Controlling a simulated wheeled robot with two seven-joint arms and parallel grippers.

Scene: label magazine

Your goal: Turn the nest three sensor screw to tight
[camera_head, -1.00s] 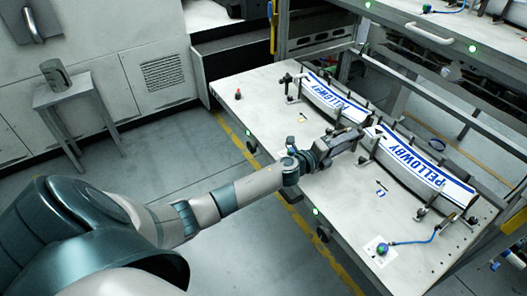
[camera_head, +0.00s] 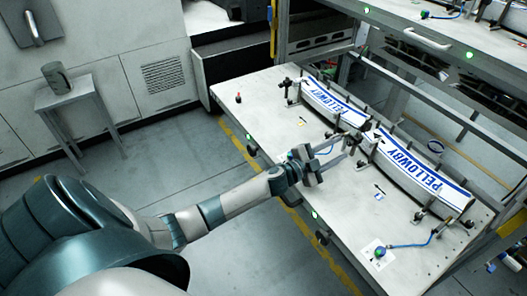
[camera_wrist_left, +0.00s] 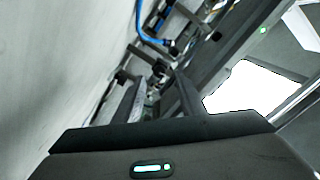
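My left gripper (camera_head: 352,146) reaches in over the bench, with its two fingers apart and nothing seen between them. Its tips are near the clamps and brackets at the middle of the curved label strips. The wrist view shows the two fingers (camera_wrist_left: 157,100) with a gap between them, and dark knobs and brackets beyond. A sensor with a blue-green top (camera_head: 380,251) sits on a white card at the front right, its blue cable (camera_head: 412,243) running to a bracket. Which screw belongs to nest three I cannot tell; the screw itself is too small to make out. My right gripper is out of view.
Two curved white strips lettered PELLOWBY, one farther left (camera_head: 335,107) and one nearer right (camera_head: 425,178), lie along the bench's back. A small red-topped item (camera_head: 238,97) stands at the bench's left. A shelf with a handle (camera_head: 428,38) overhangs the back. The front bench surface is largely clear.

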